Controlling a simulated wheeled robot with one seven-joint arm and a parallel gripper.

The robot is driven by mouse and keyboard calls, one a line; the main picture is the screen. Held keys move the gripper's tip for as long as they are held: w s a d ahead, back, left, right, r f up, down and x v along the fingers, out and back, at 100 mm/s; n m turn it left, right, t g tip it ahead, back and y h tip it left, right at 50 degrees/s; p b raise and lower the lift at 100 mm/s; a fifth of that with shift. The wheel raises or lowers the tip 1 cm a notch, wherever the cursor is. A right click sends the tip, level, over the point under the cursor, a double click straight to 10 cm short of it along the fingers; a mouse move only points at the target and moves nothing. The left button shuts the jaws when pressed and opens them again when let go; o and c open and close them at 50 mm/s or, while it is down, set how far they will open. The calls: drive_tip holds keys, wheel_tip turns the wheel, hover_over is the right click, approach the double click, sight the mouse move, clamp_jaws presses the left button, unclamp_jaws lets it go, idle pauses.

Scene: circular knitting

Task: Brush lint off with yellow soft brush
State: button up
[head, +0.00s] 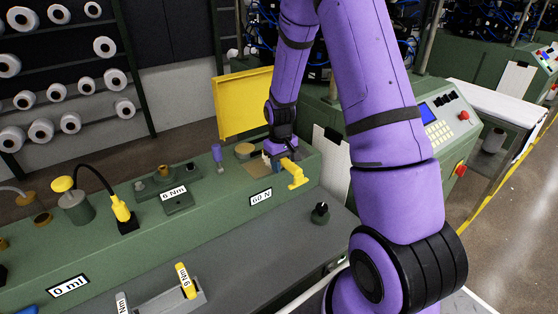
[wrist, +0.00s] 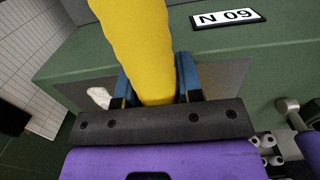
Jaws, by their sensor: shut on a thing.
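My gripper (head: 283,156) is shut on a yellow tool (head: 295,174), which looks like the yellow soft brush, over the right end of the green bench. In the wrist view, my gripper's blue fingers (wrist: 155,78) stand on both sides of the thick yellow handle (wrist: 148,40). The handle runs up past the picture's top edge, so its bristles are not clear. A white fluffy clump, likely lint (wrist: 98,96), lies on a grey-brown plate left of the fingers. The plate (head: 256,169) shows tan in the head view, left of my gripper and partly hidden by it.
A yellow upright panel (head: 240,104) stands behind the plate. A purple-handled tool (head: 217,156) and a round tan-topped part (head: 244,150) are close on the left. A black knob (head: 320,212) stands on the lower grey surface.

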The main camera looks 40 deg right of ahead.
sight(303, 162)
drive_tip(key=shift+a, duration=0.25)
drive_tip(key=shift+a, duration=0.45)
drive_tip(key=shift+d+r, duration=0.1)
drive_tip(key=shift+d, duration=2.4)
drive_tip(key=shift+d, duration=0.15)
drive_tip(key=shift+d, duration=2.4)
